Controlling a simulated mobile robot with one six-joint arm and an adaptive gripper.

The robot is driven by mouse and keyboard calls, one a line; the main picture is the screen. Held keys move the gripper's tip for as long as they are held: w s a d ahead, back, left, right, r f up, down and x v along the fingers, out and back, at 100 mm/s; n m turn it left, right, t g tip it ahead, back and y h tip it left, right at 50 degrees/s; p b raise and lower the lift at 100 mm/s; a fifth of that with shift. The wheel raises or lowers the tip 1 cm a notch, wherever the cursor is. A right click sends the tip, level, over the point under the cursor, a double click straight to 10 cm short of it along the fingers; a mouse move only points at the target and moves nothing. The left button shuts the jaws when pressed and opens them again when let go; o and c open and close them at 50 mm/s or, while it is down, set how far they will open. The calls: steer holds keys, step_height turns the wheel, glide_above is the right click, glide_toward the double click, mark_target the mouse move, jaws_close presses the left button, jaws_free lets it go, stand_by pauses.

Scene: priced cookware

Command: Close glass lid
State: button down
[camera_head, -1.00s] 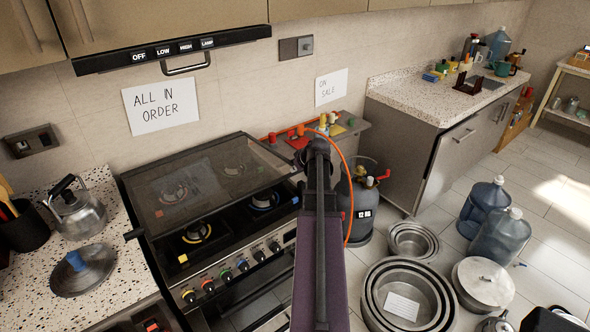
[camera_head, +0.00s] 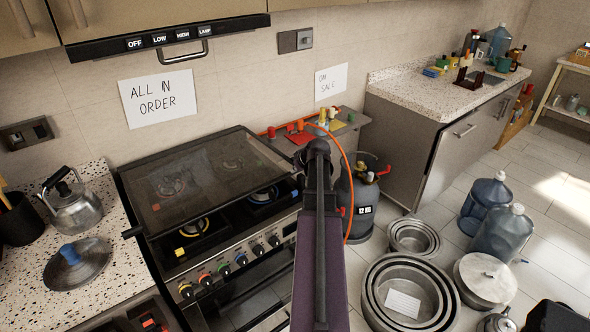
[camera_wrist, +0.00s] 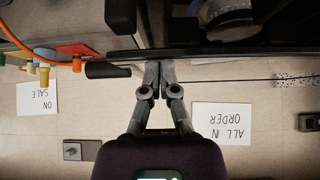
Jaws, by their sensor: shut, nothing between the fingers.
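The glass lid (camera_head: 190,178) is a dark see-through panel with a black frame. In the head view it lies at a low slant over the back of the stove (camera_head: 228,262), and front burners show below its near edge. In the wrist view, which is upside down, a dark bar that looks like the lid's edge (camera_wrist: 225,50) runs across. My gripper (camera_wrist: 151,70) is shut and empty, with its fingertips at that bar near a black stub. I cannot tell whether they touch it. My arm hides the gripper in the head view.
A kettle (camera_head: 75,208) and a loose pot lid (camera_head: 78,264) stand on the left counter. A gas cylinder (camera_head: 361,212) with an orange hose stands right of the stove. Nested pots (camera_head: 452,300) and water bottles (camera_head: 503,237) crowd the floor at right.

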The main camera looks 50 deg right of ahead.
step_height(320, 180, down, 2)
steer(key=shift+s+b, duration=0.1)
steer(key=shift+b, duration=0.55)
steer(key=shift+r, duration=0.25)
steer(key=w+p+v, duration=0.1)
steer(key=p+v, duration=1)
steer(key=v, duration=0.2)
steer(key=shift+r, duration=0.35)
stand_by(0.3)
